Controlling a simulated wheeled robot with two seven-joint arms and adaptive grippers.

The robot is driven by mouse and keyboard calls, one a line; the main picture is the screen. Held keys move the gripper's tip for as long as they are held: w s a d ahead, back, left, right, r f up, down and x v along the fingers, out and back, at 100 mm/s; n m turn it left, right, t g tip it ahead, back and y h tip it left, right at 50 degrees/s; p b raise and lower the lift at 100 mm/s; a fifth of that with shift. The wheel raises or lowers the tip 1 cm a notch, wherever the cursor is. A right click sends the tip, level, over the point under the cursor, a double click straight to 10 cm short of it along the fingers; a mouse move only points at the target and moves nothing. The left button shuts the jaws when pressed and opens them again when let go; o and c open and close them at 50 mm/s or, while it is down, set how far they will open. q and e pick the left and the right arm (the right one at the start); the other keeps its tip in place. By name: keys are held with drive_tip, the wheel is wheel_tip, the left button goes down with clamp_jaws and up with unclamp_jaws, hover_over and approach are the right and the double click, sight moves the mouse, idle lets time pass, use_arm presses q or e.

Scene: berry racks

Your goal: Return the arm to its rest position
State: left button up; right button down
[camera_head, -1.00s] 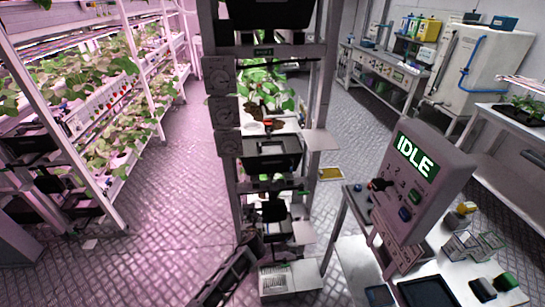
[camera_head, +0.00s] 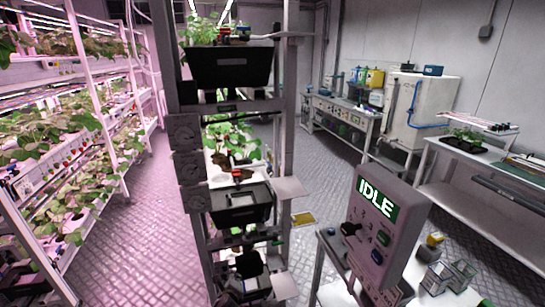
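No gripper shows clearly in the head view, and neither arm can be made out with certainty. A tall grey rack (camera_head: 187,166) stands upright in the middle. It holds a black bin (camera_head: 228,68) with a plant above it, a lower black bin (camera_head: 240,205), and dark items near the bottom edge. A control box with a green screen reading IDLE (camera_head: 375,203) stands at the right front. Whatever lies below the bottom edge is hidden.
Long plant racks (camera_head: 105,105) with strawberries line the left. A white table (camera_head: 335,293) with small boxes is at the front right. A bench (camera_head: 483,172) and a white cabinet (camera_head: 425,105) stand behind. Patterned floor (camera_head: 150,225) is clear left of the middle rack.

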use_arm(q)
drive_tip(key=s+a+f+n+g+h, duration=0.1)
drive_tip(key=s+a+f+n+g, duration=0.1)
drive_tip(key=s+f+n, duration=0.75)
drive_tip(key=s+a+f+n+g+h, duration=0.15)
drive_tip(key=s+f+n, duration=0.45)
drive_tip(key=f+n, duration=0.65)
drive_tip(key=s+a+f+g, duration=0.2)
drive_tip(key=s+f, duration=0.3)
drive_tip(key=s, duration=0.9)
drive_tip(key=s+a+f+g, duration=0.2)
drive_tip(key=s+f, duration=0.4)
drive_tip(key=s, duration=0.8)
drive_tip(key=s+a+f+g, duration=0.2)
drive_tip(key=s+f, duration=0.4)
drive_tip(key=s, duration=0.8)
drive_tip(key=shift+a+g+y, duration=0.25)
drive_tip(key=shift+g+y, duration=0.1)
drive_tip(key=shift+w+f, duration=0.1)
